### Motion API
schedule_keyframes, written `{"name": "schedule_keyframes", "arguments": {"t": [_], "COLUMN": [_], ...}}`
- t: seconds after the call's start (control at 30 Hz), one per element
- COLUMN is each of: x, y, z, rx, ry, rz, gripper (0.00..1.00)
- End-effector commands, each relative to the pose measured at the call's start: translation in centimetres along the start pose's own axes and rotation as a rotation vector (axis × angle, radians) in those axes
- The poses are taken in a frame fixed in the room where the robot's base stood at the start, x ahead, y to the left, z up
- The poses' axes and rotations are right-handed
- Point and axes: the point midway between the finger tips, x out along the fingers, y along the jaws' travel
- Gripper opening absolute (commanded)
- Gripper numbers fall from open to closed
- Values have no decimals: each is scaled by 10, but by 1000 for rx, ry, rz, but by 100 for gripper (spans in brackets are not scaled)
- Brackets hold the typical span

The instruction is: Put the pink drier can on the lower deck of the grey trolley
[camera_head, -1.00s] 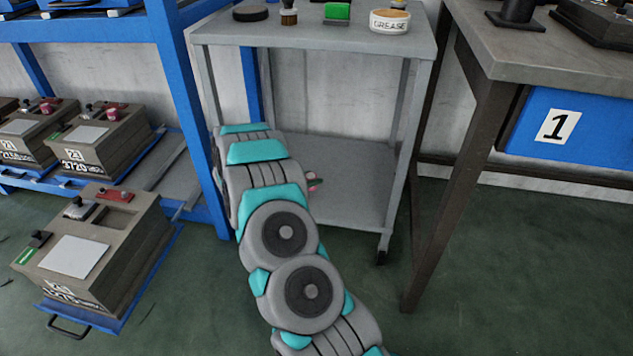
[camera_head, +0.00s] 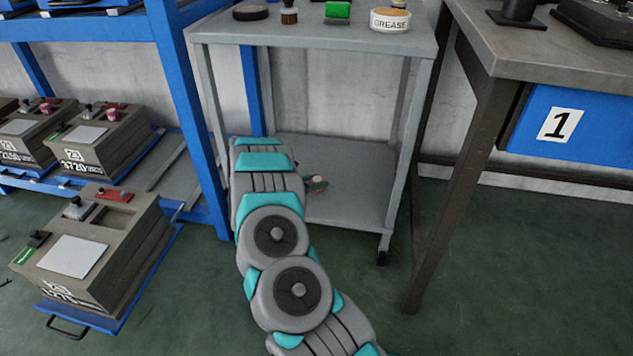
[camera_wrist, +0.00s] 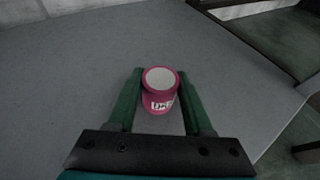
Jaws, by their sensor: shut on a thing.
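The pink drier can (camera_wrist: 158,104), with a pale top and a white label, stands upright between the green fingers of my gripper (camera_wrist: 160,76) in the wrist view. My gripper is shut on it. Grey deck surface (camera_wrist: 85,70) spreads below and around the can; I cannot tell whether the can touches it. In the head view my gripper (camera_head: 316,186) shows only in part beside my arm, over the lower deck (camera_head: 355,185) of the grey trolley (camera_head: 425,85).
The trolley's top deck (camera_head: 300,36) holds a grease tin (camera_head: 390,19), a green block (camera_head: 337,11), a brush (camera_head: 289,12) and a dark disc (camera_head: 250,13). A blue rack (camera_head: 190,110) stands left, a workbench (camera_head: 490,90) right. The lower deck's right side is clear.

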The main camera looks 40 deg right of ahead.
Motion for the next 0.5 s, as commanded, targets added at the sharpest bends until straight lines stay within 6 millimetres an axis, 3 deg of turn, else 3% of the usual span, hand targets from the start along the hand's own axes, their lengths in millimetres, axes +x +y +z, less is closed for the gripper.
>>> {"name": "schedule_keyframes", "arguments": {"t": [0.03, 0.07, 0.3, 0.5], "x": [1, 1, 0, 0], "y": [0, 0, 0, 0], "z": [-2, -1, -1, -1], "rx": [-1, 0, 0, 0], "ry": [0, 0, 0, 0], "rz": [-1, -1, 0, 0], "gripper": [0, 55, 81, 81]}}
